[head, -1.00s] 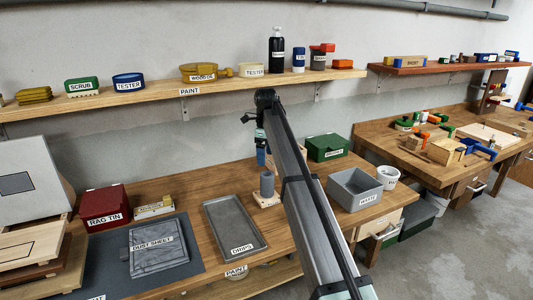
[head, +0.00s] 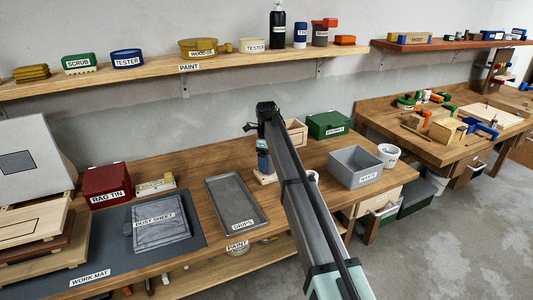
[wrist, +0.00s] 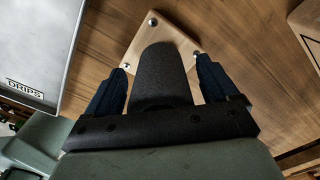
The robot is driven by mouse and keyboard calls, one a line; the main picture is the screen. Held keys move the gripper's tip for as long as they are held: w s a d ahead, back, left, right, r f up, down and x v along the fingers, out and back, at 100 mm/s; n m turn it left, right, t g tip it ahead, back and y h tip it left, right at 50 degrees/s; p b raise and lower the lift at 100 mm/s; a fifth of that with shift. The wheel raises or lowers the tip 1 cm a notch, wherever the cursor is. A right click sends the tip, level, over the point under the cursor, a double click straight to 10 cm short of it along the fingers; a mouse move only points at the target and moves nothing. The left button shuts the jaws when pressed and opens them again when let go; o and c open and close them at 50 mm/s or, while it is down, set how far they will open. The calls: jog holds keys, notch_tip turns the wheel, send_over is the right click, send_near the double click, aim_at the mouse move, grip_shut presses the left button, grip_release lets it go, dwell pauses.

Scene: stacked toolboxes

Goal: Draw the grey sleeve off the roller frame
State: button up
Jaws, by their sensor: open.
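The dark grey sleeve (wrist: 160,80) stands up from a square wooden base (wrist: 185,45) with screws at its corners, in the wrist view. My gripper (wrist: 160,82) is open, with one blue finger on each side of the sleeve. Narrow gaps show between the fingers and the sleeve, so it looks unclamped. In the head view, my gripper (head: 264,163) is down over the base (head: 264,179) and hides most of the sleeve. The roller frame inside the sleeve is hidden.
The DRIPS tray (head: 234,202) lies close to the left of the base. A grey WASTE bin (head: 355,167), a white pot (head: 388,155) and a green box (head: 328,125) stand to the right. An open wooden box (head: 296,132) is behind my arm.

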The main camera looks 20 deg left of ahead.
jog(key=shift+f, duration=0.4)
jog(key=c, duration=1.2)
jog(key=shift+o, duration=0.2)
jog(key=shift+r, duration=0.15)
